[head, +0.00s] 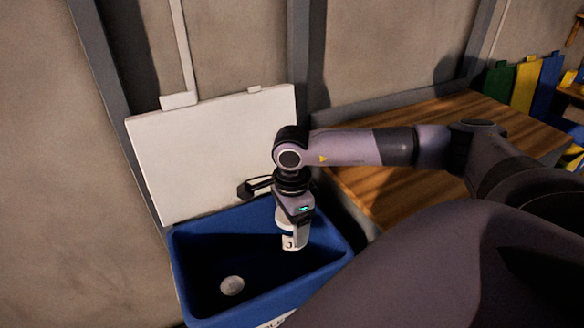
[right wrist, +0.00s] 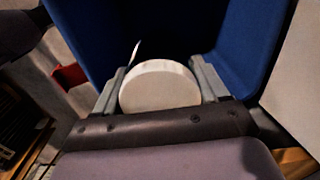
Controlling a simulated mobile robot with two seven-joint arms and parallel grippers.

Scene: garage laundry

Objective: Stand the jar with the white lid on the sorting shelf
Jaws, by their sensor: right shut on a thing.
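My right gripper (head: 293,226) reaches down into the blue bin (head: 188,255). It is shut on the jar (head: 294,241), which shows as a pale body below the wrist with a dark mark on it. In the right wrist view the round white lid (right wrist: 160,87) sits between the two fingers of my right gripper (right wrist: 161,82). The jar's lower part is hidden in that view. I cannot tell whether the jar touches the bin. My left gripper is not in view. I cannot surely tell which surface is the sorting shelf.
A pale round thing (head: 232,286) lies on the bin's floor. A white panel (head: 215,150) stands behind the bin against the wall. A wooden top (head: 400,190) lies to the right, under my right arm. Green (head: 499,82), yellow (head: 525,85) and blue (head: 548,82) panels stand at its far end.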

